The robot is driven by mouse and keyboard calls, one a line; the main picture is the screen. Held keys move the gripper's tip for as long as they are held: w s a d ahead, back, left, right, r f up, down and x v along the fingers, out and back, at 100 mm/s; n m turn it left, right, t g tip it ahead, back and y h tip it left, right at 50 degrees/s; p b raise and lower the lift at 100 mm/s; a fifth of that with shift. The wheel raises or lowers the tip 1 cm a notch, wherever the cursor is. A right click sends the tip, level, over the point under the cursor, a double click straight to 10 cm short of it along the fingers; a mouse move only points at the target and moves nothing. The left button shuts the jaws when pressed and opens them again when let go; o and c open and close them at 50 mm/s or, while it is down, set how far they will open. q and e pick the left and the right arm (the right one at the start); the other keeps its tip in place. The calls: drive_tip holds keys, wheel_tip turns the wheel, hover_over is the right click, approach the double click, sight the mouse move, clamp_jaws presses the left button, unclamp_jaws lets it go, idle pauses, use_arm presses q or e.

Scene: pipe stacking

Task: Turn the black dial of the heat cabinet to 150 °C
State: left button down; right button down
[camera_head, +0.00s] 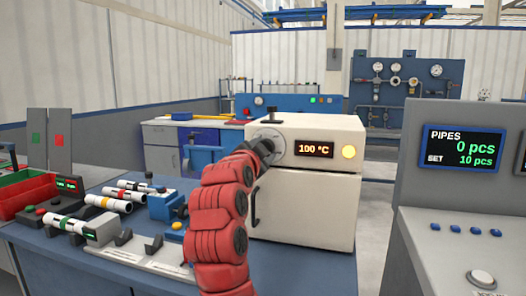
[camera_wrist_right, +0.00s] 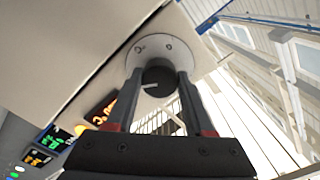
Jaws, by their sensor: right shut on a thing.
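The cream heat cabinet (camera_head: 320,215) stands on the blue table, with its door closed. Its display (camera_head: 314,149) reads 100 °C, and a round yellow light (camera_head: 348,152) glows to the right of it. My right gripper (camera_head: 265,146) is at the dial, left of the display, and covers it in the head view. In the right wrist view the black dial (camera_wrist_right: 157,77), with a light pointer mark, sits on a round pale plate (camera_wrist_right: 168,48). There the fingers of my right gripper (camera_wrist_right: 157,86) are on both sides of it, shut on it. My left gripper is not in view.
White pipes with dark bands (camera_head: 108,203) lie in holders on the table at left, near a red bin (camera_head: 25,195). A grey console (camera_head: 440,225) with a PIPES screen (camera_head: 461,148) stands at right. My right arm crosses the table front.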

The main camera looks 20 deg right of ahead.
drive_tip(key=shift+c, duration=1.4)
unclamp_jaws()
drive_tip(key=p+v, duration=0.2)
drive_tip(key=v, duration=1.5)
drive_tip(key=shift+p, duration=0.35)
drive_tip(key=shift+s+a+f, duration=0.1)
drive_tip(key=shift+s+a, duration=0.1)
